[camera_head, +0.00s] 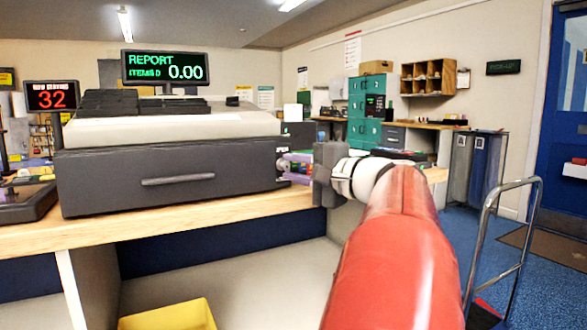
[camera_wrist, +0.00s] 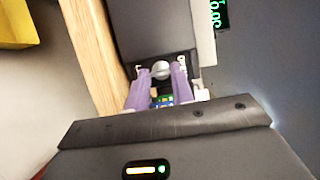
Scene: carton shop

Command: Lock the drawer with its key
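The dark grey drawer unit (camera_head: 178,180) stands on the wooden counter, its front flush and apparently shut, with a bar handle (camera_head: 178,180) across it. A small round lock (camera_head: 281,165) shows at the front's right end, below partly readable white lettering. My gripper (camera_head: 294,168) reaches this end from the right. In the wrist view, its purple fingers (camera_wrist: 159,80) stand apart on either side of a round pale metal piece (camera_wrist: 160,69) at the lock. I cannot tell whether this is the key's head or the lock face. No key can be made out clearly.
The wooden counter edge (camera_head: 180,227) runs below the drawer. A yellow bin (camera_head: 170,316) is low in front. A display reading REPORT (camera_head: 165,67) stands above the unit. A metal-railed cart (camera_head: 500,245) is at the right, with blue floor beyond.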

